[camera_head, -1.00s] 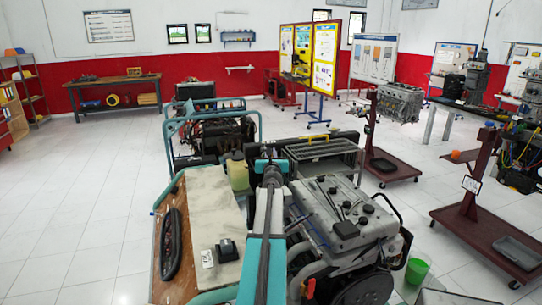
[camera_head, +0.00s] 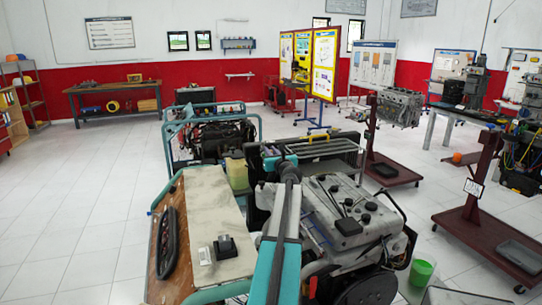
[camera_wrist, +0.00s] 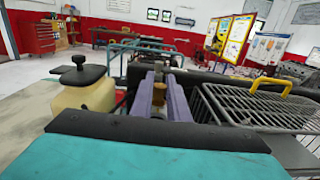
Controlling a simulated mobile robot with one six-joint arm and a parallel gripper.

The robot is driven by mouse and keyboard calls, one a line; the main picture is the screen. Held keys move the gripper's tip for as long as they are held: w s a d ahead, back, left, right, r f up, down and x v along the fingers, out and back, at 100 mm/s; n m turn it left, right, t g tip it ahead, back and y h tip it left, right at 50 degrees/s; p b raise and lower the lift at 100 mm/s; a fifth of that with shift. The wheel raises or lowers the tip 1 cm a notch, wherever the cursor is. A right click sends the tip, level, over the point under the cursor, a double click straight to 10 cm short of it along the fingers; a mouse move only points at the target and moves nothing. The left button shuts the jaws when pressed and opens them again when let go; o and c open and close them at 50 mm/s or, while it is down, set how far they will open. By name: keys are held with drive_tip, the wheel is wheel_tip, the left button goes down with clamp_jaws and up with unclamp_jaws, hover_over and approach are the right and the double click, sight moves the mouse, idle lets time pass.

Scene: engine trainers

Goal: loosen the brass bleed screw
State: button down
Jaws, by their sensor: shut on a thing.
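My gripper (camera_wrist: 160,98) shows in the wrist view as two purple-grey fingers close together, pointing away from the camera. A small brass-coloured piece, which I take for the bleed screw (camera_wrist: 157,84), shows between the fingers, and the gripper is shut on it. Most of the screw and its seat are hidden by the fingers. In the head view, my arm reaches forward over the engine trainer, and the gripper and screw cannot be made out behind it.
A cream reservoir with a black cap (camera_wrist: 88,90) stands left of my gripper. A grey wire grille (camera_wrist: 258,108) with a yellow handle (camera_wrist: 272,84) is on the right. The engine (camera_head: 350,225) lies right of my arm, and a pale board (camera_head: 205,215) left. Open floor is at left.

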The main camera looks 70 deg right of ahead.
drive_tip(key=shift+w+a+t, duration=0.1)
drive_tip(key=shift+t, duration=0.2)
drive_tip(key=c, duration=1.7)
unclamp_jaws()
drive_tip(key=shift+r+b+v, duration=0.2)
drive_tip(key=shift+b+v, duration=1.4)
drive_tip(key=shift+v, duration=5.35)
